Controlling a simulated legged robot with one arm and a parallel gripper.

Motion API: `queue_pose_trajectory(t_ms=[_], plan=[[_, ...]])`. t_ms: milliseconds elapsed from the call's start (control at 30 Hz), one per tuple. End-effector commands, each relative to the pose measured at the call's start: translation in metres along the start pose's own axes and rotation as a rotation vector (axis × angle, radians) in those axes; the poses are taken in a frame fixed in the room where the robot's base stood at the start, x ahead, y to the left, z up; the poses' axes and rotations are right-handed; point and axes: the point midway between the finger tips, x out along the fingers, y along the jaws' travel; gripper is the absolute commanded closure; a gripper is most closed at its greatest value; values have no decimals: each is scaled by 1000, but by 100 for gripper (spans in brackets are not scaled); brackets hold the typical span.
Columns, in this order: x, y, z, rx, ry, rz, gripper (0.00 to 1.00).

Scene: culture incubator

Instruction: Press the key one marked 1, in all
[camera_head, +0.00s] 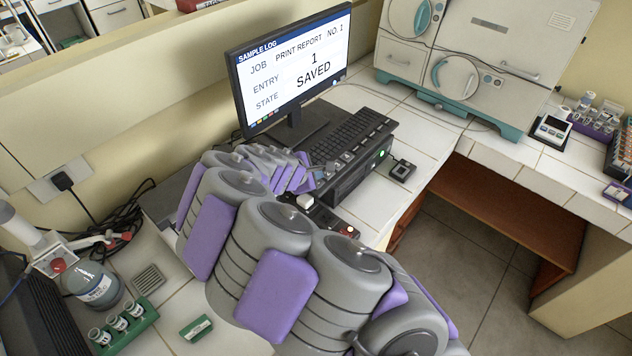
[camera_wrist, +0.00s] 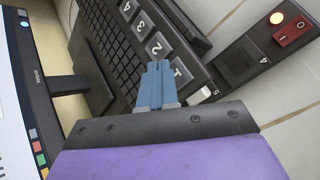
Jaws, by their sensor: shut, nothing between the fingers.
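The keypad has large dark keys with white numerals. The key marked 1 (camera_wrist: 181,70) shows just right of my fingertips in the wrist view, partly covered by them. The key marked 2 (camera_wrist: 157,46) is just above the fingertips, with further numbered keys in line beyond it. My gripper (camera_wrist: 157,67) has its blue fingers together and empty, with the tips over or at the near edge of the key row. I cannot tell whether they touch a key. The monitor (camera_head: 292,68) reads "SAMPLE LOG", job "PRINT REPORT NO. 1", entry 1, state "SAVED".
A black keyboard (camera_head: 350,138) lies before the monitor. A green rack of vials (camera_head: 125,322) is at lower left. The white incubator (camera_head: 490,55) stands behind.

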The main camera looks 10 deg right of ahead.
Motion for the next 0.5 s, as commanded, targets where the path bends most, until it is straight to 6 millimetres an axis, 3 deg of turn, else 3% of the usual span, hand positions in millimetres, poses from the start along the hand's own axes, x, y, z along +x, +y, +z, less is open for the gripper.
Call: queue_pose_trajectory(t_ms=[500], plan=[[-31,23,22,0,1,1,100]])
